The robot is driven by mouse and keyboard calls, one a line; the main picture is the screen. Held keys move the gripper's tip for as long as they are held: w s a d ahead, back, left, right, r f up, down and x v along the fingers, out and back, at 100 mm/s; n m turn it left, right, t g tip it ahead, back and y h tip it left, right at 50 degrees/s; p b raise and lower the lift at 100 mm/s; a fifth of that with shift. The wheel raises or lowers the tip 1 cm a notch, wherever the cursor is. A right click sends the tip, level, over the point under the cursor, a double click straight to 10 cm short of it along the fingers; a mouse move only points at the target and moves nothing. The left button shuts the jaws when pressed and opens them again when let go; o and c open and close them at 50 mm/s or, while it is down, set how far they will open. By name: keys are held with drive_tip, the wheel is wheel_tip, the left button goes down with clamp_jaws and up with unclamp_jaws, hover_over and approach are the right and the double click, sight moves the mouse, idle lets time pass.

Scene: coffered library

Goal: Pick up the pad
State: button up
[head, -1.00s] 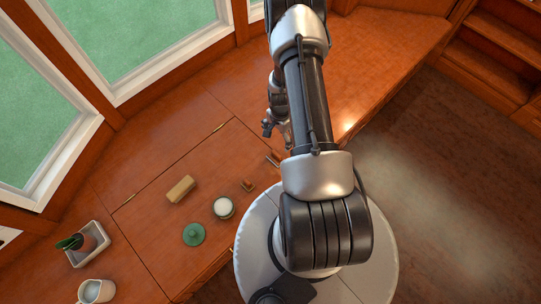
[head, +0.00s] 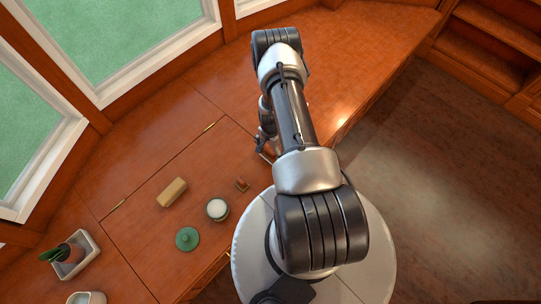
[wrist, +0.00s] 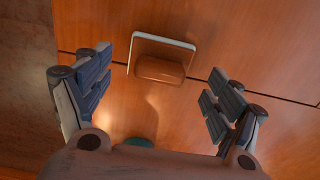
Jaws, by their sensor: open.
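What looks like the pad (wrist: 160,70) is a brown, round-edged block in the wrist view, against a pale-rimmed rectangular plate (wrist: 176,41). I cannot tell whether the two are one piece. They lie on the wooden desk, beyond and between my fingertips. In the head view only a pale edge (head: 265,157) shows beside my gripper (head: 261,143); the arm hides the rest. My gripper (wrist: 160,92) is open and empty, with its two fingers wide apart and not touching the block.
On the desk are a tan block (head: 172,192), a white-topped jar (head: 217,209), a green lid (head: 187,239) and a small brown piece (head: 242,184). A white tray with a plant pot (head: 76,252) and a pale mug (head: 86,298) stand lower left. Windows border the desk.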

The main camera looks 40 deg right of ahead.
sight(270, 151)
wheel_tip(270, 151, down, 2)
drive_tip(key=shift+f, duration=0.1)
drive_tip(key=c, duration=1.2)
drive_tip(key=shift+o, duration=0.2)
drive_tip(key=shift+r, duration=0.2)
drive_tip(key=shift+r, duration=0.25)
drive_tip(key=c, duration=0.4)
wheel_tip(270, 151, up, 19)
drive_tip(key=p, duration=0.5)
drive_tip(key=shift+r, duration=0.15)
drive_tip(key=shift+c, duration=1.2)
